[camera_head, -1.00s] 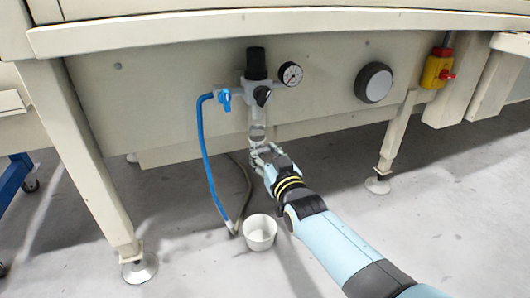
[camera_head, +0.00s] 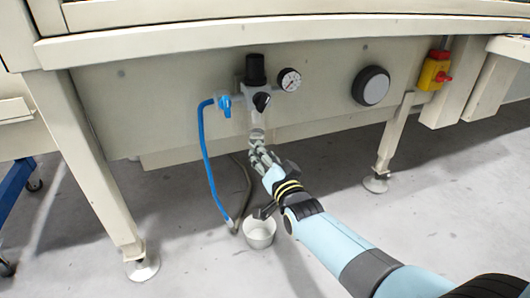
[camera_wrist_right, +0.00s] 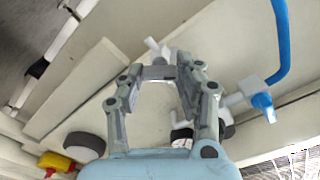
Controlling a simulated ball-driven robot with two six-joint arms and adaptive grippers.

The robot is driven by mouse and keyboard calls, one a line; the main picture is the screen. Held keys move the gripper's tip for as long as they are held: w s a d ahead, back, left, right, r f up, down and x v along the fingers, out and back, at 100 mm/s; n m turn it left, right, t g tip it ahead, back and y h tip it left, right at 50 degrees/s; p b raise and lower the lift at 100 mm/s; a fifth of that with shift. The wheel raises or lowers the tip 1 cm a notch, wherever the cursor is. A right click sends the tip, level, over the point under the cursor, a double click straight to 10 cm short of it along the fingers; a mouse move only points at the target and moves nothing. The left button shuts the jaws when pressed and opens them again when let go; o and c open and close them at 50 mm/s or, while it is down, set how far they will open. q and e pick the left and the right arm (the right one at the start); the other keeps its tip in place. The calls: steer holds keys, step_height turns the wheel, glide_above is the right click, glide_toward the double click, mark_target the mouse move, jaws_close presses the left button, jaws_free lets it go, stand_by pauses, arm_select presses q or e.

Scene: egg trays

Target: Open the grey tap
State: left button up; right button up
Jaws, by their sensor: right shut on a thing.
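The grey tap (camera_wrist_right: 158,73) is at the lower end of the air unit (camera_head: 257,112) under the bench. In the head view my fingers largely hide it. My right gripper (camera_head: 260,151) reaches up to it from the lower right. In the right wrist view the two fingers of the gripper (camera_wrist_right: 160,70) close around the small grey piece at their tips. Whether the tap has turned cannot be told. My left gripper is in no view.
A blue tap (camera_head: 224,105) with a blue hose (camera_head: 203,150) is left of the air unit. A gauge (camera_head: 289,80) is at its right. A white cup (camera_head: 259,240) stands on the floor below. Bench legs (camera_head: 100,190) flank the space.

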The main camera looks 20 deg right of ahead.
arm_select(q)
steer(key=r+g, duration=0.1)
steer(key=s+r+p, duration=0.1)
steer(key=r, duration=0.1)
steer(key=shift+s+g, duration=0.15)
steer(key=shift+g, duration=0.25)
arm_select(e)
steer(key=m, duration=1)
steer(key=shift+d+f, duration=0.1)
steer(key=shift+f, duration=0.1)
steer(key=shift+m, duration=0.4)
steer(key=o, duration=1.2)
steer(key=shift+c, duration=0.2)
steer(key=s, duration=1.2)
steer(key=shift+d, duration=0.25)
